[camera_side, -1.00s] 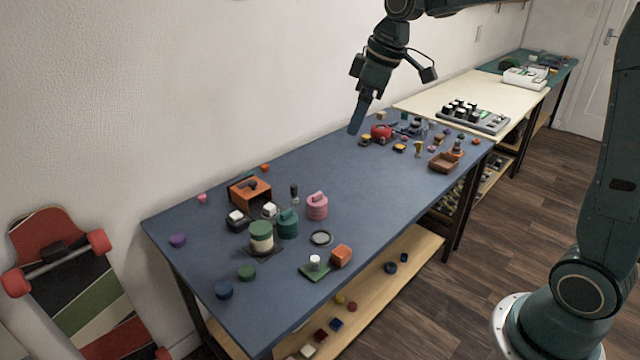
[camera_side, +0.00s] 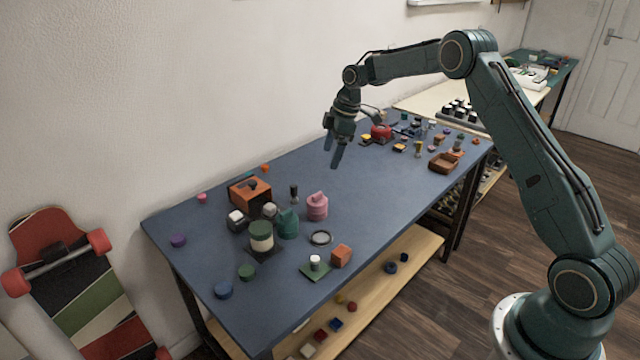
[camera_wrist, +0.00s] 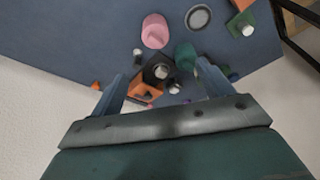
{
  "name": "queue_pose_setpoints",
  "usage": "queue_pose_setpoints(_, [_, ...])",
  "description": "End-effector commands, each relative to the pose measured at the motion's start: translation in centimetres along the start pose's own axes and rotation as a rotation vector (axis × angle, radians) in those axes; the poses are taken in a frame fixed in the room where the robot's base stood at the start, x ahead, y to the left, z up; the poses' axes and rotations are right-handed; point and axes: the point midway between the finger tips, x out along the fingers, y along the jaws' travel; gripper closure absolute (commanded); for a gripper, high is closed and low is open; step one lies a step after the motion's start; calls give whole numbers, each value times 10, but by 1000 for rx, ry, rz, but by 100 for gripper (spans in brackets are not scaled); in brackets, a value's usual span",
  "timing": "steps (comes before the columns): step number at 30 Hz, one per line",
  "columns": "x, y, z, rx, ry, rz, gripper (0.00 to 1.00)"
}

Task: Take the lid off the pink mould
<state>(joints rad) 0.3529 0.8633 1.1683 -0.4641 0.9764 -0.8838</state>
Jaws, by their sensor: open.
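The pink mould (camera_side: 317,211) stands on the blue table, with a pink lid (camera_side: 317,197) on top that has a raised handle. In the wrist view the pink mould (camera_wrist: 155,36) lies beyond the fingertips, near the upper middle. My gripper (camera_side: 334,152) is open and empty, pointing down above the table, well above and behind the mould. In the wrist view its two fingers (camera_wrist: 160,82) are spread apart with nothing between them at their level.
A teal mould (camera_side: 288,224) stands just left of the pink one. A green-and-cream pot (camera_side: 261,237), an orange box (camera_side: 249,192), a dark ring (camera_side: 321,238) and an orange block (camera_side: 341,256) are nearby. The table's middle (camera_side: 375,190) is clear.

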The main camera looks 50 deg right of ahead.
Motion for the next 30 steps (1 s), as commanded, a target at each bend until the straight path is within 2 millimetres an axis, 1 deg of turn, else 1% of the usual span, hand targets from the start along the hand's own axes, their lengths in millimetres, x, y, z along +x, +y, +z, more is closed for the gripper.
queue_pose_setpoints(1, [10, 4, 4, -13, 1, -8, 21])
queue_pose_setpoints(3, [18, 9, 7, -27, 2, -14, 21])
queue_pose_setpoints(6, [24, 12, 10, -41, 4, -18, 21])
queue_pose_setpoints(14, [28, 13, 11, -46, 5, -20, 21])
queue_pose_setpoints(19, [38, 12, 11, -46, 5, -21, 21])
queue_pose_setpoints(23, [55, 12, 11, -45, 4, -22, 21])
queue_pose_setpoints(30, [91, 11, 11, -46, 4, -23, 21])
